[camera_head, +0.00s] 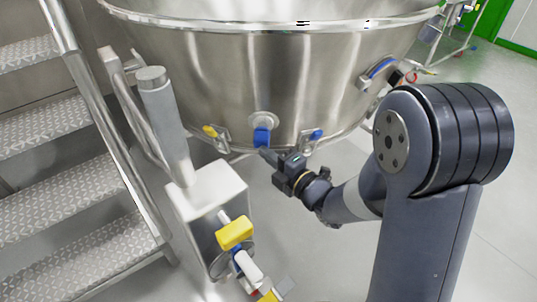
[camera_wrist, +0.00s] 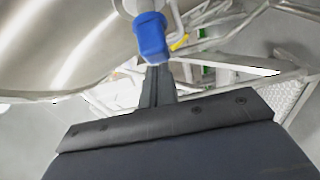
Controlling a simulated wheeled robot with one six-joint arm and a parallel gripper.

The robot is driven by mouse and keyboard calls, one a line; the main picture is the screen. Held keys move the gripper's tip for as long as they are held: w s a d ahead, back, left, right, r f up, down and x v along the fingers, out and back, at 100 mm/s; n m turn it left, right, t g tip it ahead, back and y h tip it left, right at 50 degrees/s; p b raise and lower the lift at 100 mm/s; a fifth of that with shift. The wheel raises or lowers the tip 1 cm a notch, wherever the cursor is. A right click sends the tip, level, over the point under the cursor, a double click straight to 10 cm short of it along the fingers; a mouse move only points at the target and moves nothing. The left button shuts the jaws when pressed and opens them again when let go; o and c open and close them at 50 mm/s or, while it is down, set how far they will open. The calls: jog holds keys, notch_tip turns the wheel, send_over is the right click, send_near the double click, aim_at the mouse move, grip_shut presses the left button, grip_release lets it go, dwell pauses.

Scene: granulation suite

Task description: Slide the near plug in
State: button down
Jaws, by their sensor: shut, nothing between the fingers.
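A blue plug (camera_head: 261,137) sits at a round white-metal port (camera_head: 263,120) low on the steel vessel's wall. In the wrist view the blue plug (camera_wrist: 152,37) hangs from the pale port just beyond my fingertips. My gripper (camera_head: 266,154) is at the plug's lower end, its fingers shut together with nothing between them. In the wrist view my gripper's fingertips (camera_wrist: 158,68) meet the plug's lower edge in the picture; I cannot tell whether they touch it. The depth to which the plug sits in the port is hidden.
The large steel vessel (camera_head: 200,50) fills the back. Yellow (camera_head: 210,131) and blue (camera_head: 316,134) handled clamps flank the port. Metal stairs (camera_head: 50,130) and a steel post box (camera_head: 205,200) stand left, with a yellow-handled valve (camera_head: 235,233) in front. Floor is clear below my gripper.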

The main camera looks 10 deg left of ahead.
aim_at(268, 147)
jog(key=shift+w, duration=0.25)
jog(key=w, duration=0.1)
jog(key=w+b, duration=0.1)
jog(key=shift+w+a+f, duration=0.15)
jog(key=shift+w+a, duration=0.15)
jog(key=shift+w, duration=0.4)
jog(key=shift+w+r, duration=0.15)
jog(key=shift+r, duration=0.1)
jog(key=shift+b, duration=0.35)
